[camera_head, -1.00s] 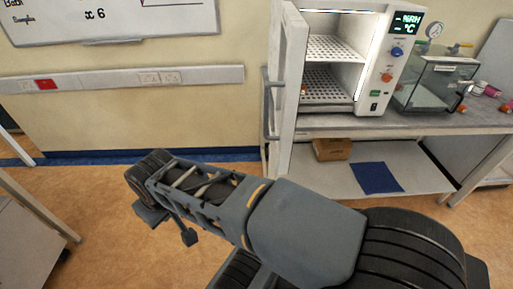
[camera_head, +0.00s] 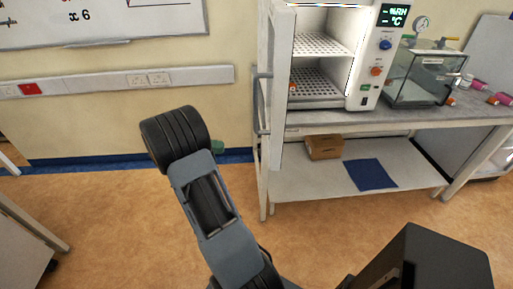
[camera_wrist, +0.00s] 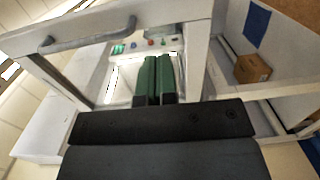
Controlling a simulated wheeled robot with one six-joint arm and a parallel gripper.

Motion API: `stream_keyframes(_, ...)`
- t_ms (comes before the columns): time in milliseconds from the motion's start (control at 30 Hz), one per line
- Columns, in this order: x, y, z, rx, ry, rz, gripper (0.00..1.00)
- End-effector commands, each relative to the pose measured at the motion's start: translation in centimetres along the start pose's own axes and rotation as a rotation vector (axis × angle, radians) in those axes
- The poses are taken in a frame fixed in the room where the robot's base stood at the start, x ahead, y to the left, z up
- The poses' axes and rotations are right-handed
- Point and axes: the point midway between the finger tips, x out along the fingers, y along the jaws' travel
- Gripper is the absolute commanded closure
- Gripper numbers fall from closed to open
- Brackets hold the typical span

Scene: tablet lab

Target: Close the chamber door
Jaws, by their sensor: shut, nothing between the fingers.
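The chamber (camera_head: 361,85) is a white cabinet on the bench, with its front open and perforated shelves showing. Its door (camera_head: 282,95) stands wide open at the left, seen nearly edge-on, with a long grey handle (camera_head: 259,105) on its outer side. In the wrist view the white door frame (camera_wrist: 200,28) and handle (camera_wrist: 88,37) lie close ahead. My gripper (camera_wrist: 158,62) has green fingers shut together and empty, overlapping the door's window area; I cannot tell whether they touch it. In the head view my arm stands left of the door and mostly hides the gripper.
A small orange thing (camera_head: 293,87) sits in the chamber. A glass tank (camera_head: 415,80) stands right of it. A cardboard box (camera_head: 324,147) and a blue mat (camera_head: 370,174) lie on the lower shelf.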

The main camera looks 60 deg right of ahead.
Motion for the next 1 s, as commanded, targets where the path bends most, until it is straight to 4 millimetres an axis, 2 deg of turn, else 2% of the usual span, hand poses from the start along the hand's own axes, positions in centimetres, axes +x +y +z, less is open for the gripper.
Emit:
stream_keyframes(167, 1.0, -0.5, -0.5, 0.025, -0.010, 0.037, 1.00)
stream_keyframes(333, 2.8, -0.8, -0.4, 0.026, -0.011, 0.037, 1.00)
stream_keyframes(400, 4.4, 0.2, -0.4, 0.020, -0.013, 0.039, 1.00)
stream_keyframes(700, 10.1, 0.4, -0.3, 0.019, -0.012, 0.037, 1.00)
stream_keyframes(1000, 13.3, 0.4, -0.3, 0.020, -0.009, 0.036, 1.00)
